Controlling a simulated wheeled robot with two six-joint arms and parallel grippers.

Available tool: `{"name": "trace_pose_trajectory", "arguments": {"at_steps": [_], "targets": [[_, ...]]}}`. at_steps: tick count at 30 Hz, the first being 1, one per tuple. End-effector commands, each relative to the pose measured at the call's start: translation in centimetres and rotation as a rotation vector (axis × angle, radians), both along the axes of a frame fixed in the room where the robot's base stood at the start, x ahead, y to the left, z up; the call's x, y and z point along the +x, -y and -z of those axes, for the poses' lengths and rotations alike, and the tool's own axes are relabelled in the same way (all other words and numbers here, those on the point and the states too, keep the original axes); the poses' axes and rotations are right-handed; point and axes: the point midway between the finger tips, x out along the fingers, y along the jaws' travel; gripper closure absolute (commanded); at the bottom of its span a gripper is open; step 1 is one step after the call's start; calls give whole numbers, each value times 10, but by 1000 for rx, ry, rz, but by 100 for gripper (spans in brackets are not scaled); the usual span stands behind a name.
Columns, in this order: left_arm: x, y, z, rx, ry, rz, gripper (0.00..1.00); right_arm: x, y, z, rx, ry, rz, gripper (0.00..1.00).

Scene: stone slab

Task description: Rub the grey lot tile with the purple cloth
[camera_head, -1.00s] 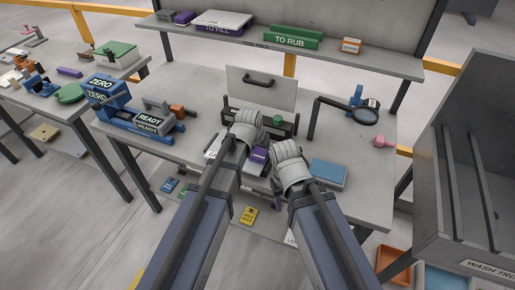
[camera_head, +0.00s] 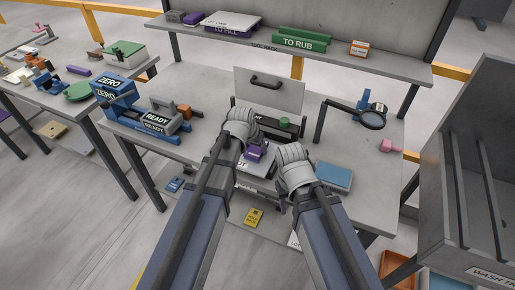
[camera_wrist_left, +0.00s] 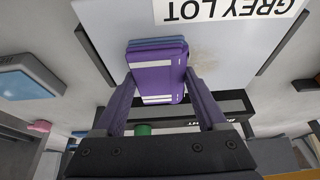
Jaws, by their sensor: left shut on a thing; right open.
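The purple cloth (camera_head: 255,152) is a folded purple pad with pale stripes. In the left wrist view the cloth (camera_wrist_left: 157,72) is between the fingers of my left gripper (camera_wrist_left: 160,88), which is shut on it. The grey lot tile (camera_wrist_left: 225,45) lies beneath, with an upside-down GREY LOT label and a faint brownish smear beside the cloth. The cloth overlaps the tile; I cannot tell if it touches. In the head view the tile (camera_head: 263,168) is partly hidden by my arms. My right gripper (camera_head: 281,190) is open to the right of the tile, its fingers mostly hidden.
Behind the tile stand a dark holder with a green knob (camera_head: 284,122) and an upright panel (camera_head: 270,90). A blue pad (camera_head: 334,177) lies right of my right gripper. A magnifier (camera_head: 372,119) stands at back right. A shelf with a TO RUB block (camera_head: 300,41) is above.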

Motion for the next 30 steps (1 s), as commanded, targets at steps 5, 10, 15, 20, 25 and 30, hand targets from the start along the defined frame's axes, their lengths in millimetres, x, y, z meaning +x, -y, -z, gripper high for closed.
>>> {"name": "trace_pose_trajectory", "arguments": {"at_steps": [5, 10, 15, 20, 25, 30], "targets": [[4, -9, 0, 1, 0, -1, 71, 0, 0, 0, 0, 0, 0, 50], [8, -23, 1, 0, 0, -2, 71, 0, 0, 1, 0, 0, 0, 50], [12, -35, 1, 0, 0, -2, 71, 0, 0, 1, 0, 0, 0, 50], [13, -37, 1, 0, 0, 0, 71, 0, 0, 1, 0, 0, 0, 50], [14, -41, 1, 1, 0, -1, 71, 0, 0, 1, 0, 0, 0, 50], [19, -53, 0, 0, 0, -2, 71, 0, 0, 0, 0, 0, 0, 50]]}}
